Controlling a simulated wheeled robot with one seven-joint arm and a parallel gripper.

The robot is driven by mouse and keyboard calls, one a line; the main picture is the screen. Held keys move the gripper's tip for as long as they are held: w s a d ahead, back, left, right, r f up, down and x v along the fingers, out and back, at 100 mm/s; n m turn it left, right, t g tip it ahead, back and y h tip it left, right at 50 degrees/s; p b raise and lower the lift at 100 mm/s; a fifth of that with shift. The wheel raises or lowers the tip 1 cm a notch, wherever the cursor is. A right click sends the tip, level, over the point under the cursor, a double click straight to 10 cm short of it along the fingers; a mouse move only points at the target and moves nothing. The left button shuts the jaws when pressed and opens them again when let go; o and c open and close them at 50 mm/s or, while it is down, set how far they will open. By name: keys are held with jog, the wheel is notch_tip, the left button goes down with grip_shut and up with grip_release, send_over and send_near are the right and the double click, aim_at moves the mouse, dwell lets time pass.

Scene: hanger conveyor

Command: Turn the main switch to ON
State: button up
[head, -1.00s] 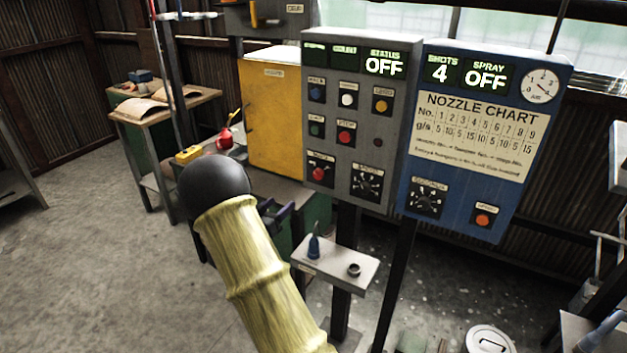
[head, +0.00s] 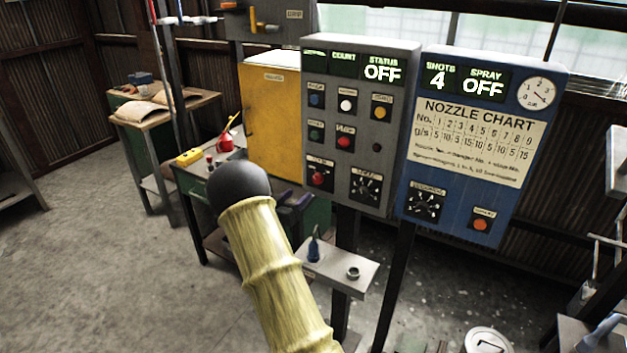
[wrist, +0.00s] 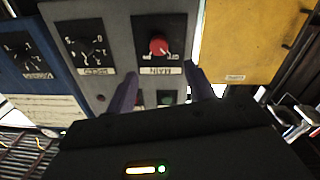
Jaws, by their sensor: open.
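The main switch (head: 318,177) is a red knob on a black plate at the lower left of the grey control panel (head: 330,211). In the wrist view, which is upside down, the main switch (wrist: 158,45) shows near the top centre above its MAIN label. The STATUS display (head: 383,69) reads OFF. My gripper (wrist: 165,84) is open, with two dark purple fingers pointing toward the panel. Nothing is between them, and the knob lies beyond the fingertips, apart from them. In the head view my arm partly hides the gripper.
A speed dial (head: 366,187) sits right of the switch, with buttons above. A yellow cabinet (head: 272,120) stands left of the panel and a blue spray panel (head: 462,223) right. A small shelf (head: 338,275) with a blue nozzle and a ring sits below.

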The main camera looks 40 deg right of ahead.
aim_at(316, 180)
jog(key=p+x, duration=0.2)
jog(key=x, duration=0.7)
jog(key=shift+d+f, duration=0.1)
jog(key=shift+d, duration=0.45)
jog(key=shift+a, duration=0.1)
jog(key=c, duration=1)
